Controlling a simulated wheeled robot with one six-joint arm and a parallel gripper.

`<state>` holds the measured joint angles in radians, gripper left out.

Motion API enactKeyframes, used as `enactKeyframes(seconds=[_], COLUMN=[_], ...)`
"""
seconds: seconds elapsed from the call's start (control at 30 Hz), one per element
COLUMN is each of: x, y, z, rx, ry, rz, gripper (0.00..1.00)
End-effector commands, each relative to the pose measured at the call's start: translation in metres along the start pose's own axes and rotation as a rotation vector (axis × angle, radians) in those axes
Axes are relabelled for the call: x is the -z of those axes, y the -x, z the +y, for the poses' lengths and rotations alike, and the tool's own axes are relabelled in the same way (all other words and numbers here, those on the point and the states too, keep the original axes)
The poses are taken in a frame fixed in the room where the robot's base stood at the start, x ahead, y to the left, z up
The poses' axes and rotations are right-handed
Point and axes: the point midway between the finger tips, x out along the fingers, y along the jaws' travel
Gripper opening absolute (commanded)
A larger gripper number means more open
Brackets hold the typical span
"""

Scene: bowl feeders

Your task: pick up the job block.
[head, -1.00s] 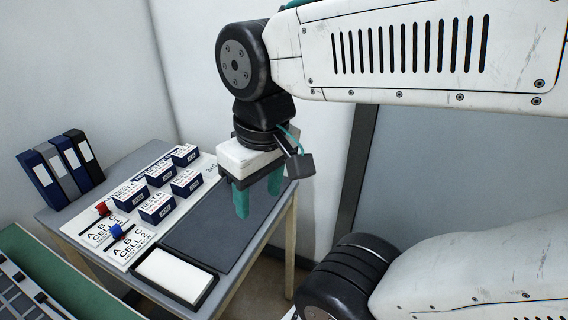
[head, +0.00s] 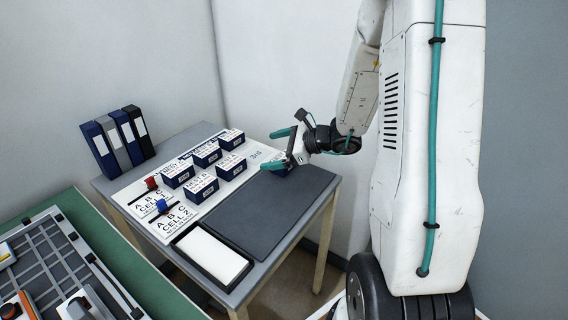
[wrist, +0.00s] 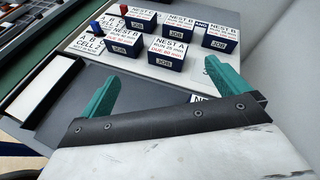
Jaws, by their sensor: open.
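Several dark blue blocks with white tops stand on a white printed board (head: 150,208); their fronts read JOB. One is the front NEST A block (head: 231,168), which also shows in the wrist view (wrist: 168,54). Another blue patch (head: 283,158), likely a further block, shows at my gripper (head: 276,149), mostly hidden by it. A white label edge (wrist: 202,98) shows just past the gripper body in the wrist view. My gripper's teal fingers are spread wide. I cannot tell from the frames whether that partly hidden block sits between them.
A dark flat mat (head: 275,205) covers the table's right side and looks clear. A white pad in a black tray (head: 212,252) lies at the front. Red (head: 151,183) and blue (head: 162,206) sliders stand on the board. Binders (head: 118,140) stand at the back left.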

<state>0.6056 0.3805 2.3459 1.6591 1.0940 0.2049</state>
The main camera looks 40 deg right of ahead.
Motion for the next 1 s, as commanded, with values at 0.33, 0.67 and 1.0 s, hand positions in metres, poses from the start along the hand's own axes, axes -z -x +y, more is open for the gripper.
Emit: enactKeyframes(seconds=[0.33, 0.67, 1.0], x=[0.109, 0.115, 0.121], y=[0.016, -0.012, -0.056], z=[-0.055, -0.064, -0.072], rx=[0.300, 0.310, 0.307], ry=[-0.364, -0.375, -0.373], rz=[0.032, 0.032, 0.031], gripper=[1.00, 1.00, 1.00])
